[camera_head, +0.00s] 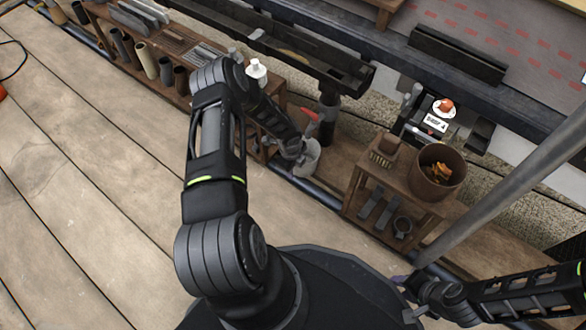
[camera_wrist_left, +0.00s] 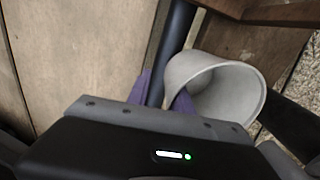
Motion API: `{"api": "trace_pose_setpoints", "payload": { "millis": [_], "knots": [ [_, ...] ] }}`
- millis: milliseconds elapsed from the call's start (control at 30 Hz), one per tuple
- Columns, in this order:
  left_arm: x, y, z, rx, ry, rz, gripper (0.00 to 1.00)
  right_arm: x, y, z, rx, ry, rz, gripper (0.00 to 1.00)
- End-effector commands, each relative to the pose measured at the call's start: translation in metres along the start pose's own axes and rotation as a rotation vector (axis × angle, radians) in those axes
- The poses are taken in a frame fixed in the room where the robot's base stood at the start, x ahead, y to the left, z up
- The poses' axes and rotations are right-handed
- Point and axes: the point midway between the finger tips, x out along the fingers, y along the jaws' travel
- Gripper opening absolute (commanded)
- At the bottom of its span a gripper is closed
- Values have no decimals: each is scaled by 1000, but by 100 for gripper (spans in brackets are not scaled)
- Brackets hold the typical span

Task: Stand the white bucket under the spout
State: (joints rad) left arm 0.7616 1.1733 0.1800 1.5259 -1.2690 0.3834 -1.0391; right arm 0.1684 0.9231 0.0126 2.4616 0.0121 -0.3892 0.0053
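The white bucket (camera_head: 311,158) stands beside the low wooden shelf, near the foot of the dark downpipe spout (camera_head: 328,108) under the gutter. It also shows in the left wrist view (camera_wrist_left: 225,92), its mouth facing the camera. My left gripper (camera_head: 301,156) is at the bucket's rim. In the wrist view its purple fingers (camera_wrist_left: 165,98) straddle the near wall, one outside and one inside the mouth. A dark gap shows between the outer finger and the wall, so it looks open. My right gripper (camera_head: 405,288) is at the lower right, partly hidden; its fingers are unclear.
A long wooden shelf (camera_head: 205,95) with tubes and a white bottle (camera_head: 256,70) runs left of the bucket. A small wooden stand (camera_head: 375,185) with a brown pot (camera_head: 437,172) is to the right. A grey pole (camera_head: 500,195) slants at right.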

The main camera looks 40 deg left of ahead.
Motion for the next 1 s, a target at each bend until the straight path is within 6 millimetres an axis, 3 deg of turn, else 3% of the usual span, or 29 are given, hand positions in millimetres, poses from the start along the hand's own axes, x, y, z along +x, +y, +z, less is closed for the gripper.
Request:
{"api": "trace_pose_setpoints", "payload": {
  "millis": [367, 800, 1000],
  "knots": [
    [-12, -1, 0, 1, -1, -1, 27, -6, -2, 0, 0, -1, 1, 36],
    [-96, -2, 1, 0, -1, -2, 27, -40, -14, 4, -4, -11, 5, 36],
    [-119, -1, 0, -1, -1, -1, 27, -48, -16, 5, -4, -16, 5, 36]
  ]
}}
